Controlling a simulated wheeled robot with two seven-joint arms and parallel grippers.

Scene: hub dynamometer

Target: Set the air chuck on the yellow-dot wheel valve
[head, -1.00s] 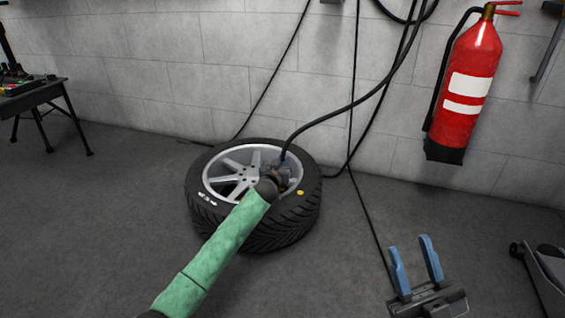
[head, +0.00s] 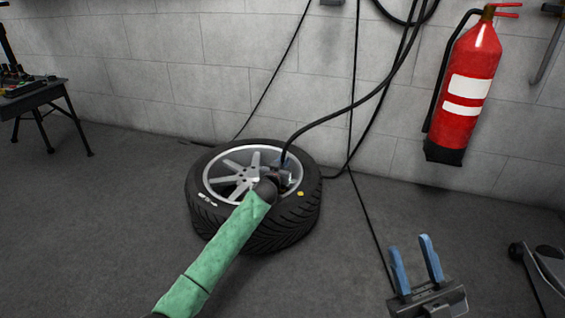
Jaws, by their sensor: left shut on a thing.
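The wheel (head: 222,222) lies flat on the floor by the wall, its silver spoked rim facing up. A yellow dot (head: 300,193) shows on the right side of its tyre. My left arm, in a green sleeve, reaches over the tyre's front edge. My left gripper (head: 281,178) is over the right part of the rim, near the yellow dot, shut on the air chuck at the end of a black hose (head: 300,134). The chuck and the valve are mostly hidden by my wrist, so I cannot tell whether they touch. My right gripper (head: 414,262) is open and empty, its blue fingers apart, at the lower right.
A red fire extinguisher (head: 468,85) hangs on the wall at the right. Black hoses run down the wall and across the floor behind the wheel. A dark table (head: 35,98) stands at the far left. A wheeled item (head: 545,270) is at the right edge. Floor left of the wheel is clear.

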